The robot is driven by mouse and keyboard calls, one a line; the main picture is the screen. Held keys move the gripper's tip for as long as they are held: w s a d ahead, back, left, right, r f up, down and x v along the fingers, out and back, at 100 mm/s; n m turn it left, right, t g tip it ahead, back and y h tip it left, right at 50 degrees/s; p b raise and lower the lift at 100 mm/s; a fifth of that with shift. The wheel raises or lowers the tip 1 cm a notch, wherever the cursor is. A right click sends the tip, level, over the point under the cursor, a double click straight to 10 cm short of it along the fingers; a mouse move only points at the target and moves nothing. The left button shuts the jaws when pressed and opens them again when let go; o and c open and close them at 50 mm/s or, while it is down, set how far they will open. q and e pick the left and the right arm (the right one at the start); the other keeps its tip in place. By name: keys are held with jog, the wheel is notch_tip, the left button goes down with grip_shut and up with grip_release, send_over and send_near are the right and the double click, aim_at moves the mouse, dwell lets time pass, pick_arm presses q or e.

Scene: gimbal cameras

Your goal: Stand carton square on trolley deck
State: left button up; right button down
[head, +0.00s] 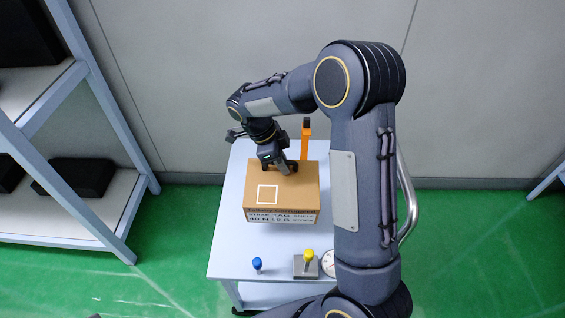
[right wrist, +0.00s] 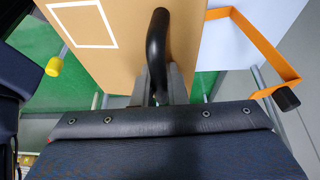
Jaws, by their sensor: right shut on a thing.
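The brown carton (head: 298,186) has a white square outline and dark print on its front. In the head view it is upright over the pale blue trolley deck (head: 228,213), roughly in line with its edges. I cannot tell whether its base touches the deck. My right gripper (head: 284,170) is at the far part of the carton's top, shut on a black curved handle (right wrist: 157,45) there. The carton (right wrist: 125,40) fills the upper middle of the right wrist view. My left gripper is not in view.
A blue-topped peg (head: 257,264), a yellow-topped peg (head: 309,256) on a grey block and a round dial (head: 328,262) stand at the deck's near side. An orange piece with a black end (head: 306,140) rises behind the carton. A shelf rack (head: 60,215) stands left.

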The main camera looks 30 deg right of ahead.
aim_at(274, 168)
jog(key=shift+r, duration=0.1)
jog(key=shift+r+g+y+p, duration=0.2)
jog(key=shift+g+y+p, duration=0.2)
jog(key=shift+p, duration=0.8)
jog(key=shift+f+g, duration=0.2)
jog(key=shift+g, duration=0.1)
notch_tip(274, 168, down, 8)
jog(key=b, duration=0.5)
jog(key=shift+b, duration=0.4)
jog(key=shift+a+f+b, duration=0.1)
jog(key=shift+f+b, duration=0.25)
jog(key=shift+f, duration=0.05)
jog(key=c, duration=1.4)
grip_release()
jog(key=shift+o, duration=0.2)
jog(key=shift+v, duration=3.9)
